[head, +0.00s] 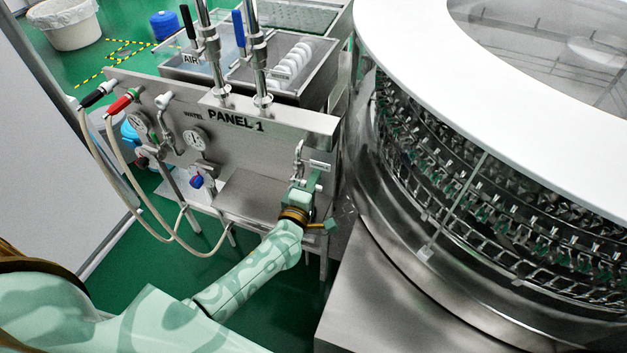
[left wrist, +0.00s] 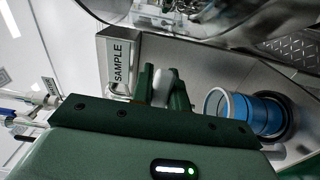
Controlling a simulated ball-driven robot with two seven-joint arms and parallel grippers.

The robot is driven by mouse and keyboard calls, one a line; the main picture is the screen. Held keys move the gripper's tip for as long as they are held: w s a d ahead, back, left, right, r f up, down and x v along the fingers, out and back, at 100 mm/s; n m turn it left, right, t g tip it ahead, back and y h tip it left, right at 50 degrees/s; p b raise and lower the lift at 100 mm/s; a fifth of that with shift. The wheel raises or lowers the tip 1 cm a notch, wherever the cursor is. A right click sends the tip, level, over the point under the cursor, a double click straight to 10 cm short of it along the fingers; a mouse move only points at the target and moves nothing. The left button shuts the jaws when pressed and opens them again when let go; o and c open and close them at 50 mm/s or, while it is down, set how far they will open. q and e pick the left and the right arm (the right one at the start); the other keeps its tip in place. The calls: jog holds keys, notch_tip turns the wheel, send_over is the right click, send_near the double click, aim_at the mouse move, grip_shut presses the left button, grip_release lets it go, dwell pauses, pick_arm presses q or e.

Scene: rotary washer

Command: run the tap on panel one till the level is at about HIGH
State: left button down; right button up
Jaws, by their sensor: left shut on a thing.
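Panel one (head: 262,150) is a steel panel lettered "PANEL 1". A small metal tap (head: 298,158) is at its right end, beside a label that reads SAMPLE in the left wrist view (left wrist: 121,62). My left gripper (head: 304,186) is at this tap. In the left wrist view its green fingers (left wrist: 166,92) are shut on a pale grey piece, apparently the tap handle (left wrist: 161,82). I cannot read a level mark or see running water. My right gripper is out of view.
The large round washer (head: 450,190) with a white rim stands close on the right. Two gauges (head: 196,139), a blue-handled valve (head: 197,181) and hanging hoses (head: 130,195) are on the panel's left part. Steel sinks (head: 330,62) are behind it.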

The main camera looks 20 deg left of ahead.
pick_arm(q)
jog(key=shift+r+n, duration=0.1)
jog(key=shift+n, duration=0.2)
jog(key=c, duration=1.4)
grip_release()
jog(key=shift+o, duration=0.2)
jog(key=s+p, duration=0.1)
jog(key=s, duration=1.5)
jog(key=shift+s+d, duration=0.15)
jog(key=shift+d, duration=0.3)
